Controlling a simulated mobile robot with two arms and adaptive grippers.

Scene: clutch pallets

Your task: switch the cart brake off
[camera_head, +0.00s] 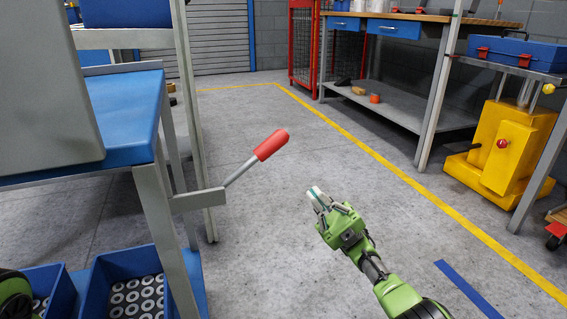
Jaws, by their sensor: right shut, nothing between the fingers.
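The brake lever has a red handle (271,145) on a grey metal rod that slants up and to the right from a bracket (198,200) on the cart. The cart (152,190) has grey posts and a blue top, at the left. My right gripper (318,197) is shut and empty, below and to the right of the red handle, apart from it. My left gripper is not in view; only a dark green part of my own shows at the lower left edge.
Blue bins (122,262) with grey rings stand low on the cart. A workbench (400,100) with blue drawers and a yellow machine (503,150) stand at the right. The grey floor (270,230) between is open, crossed by a yellow line.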

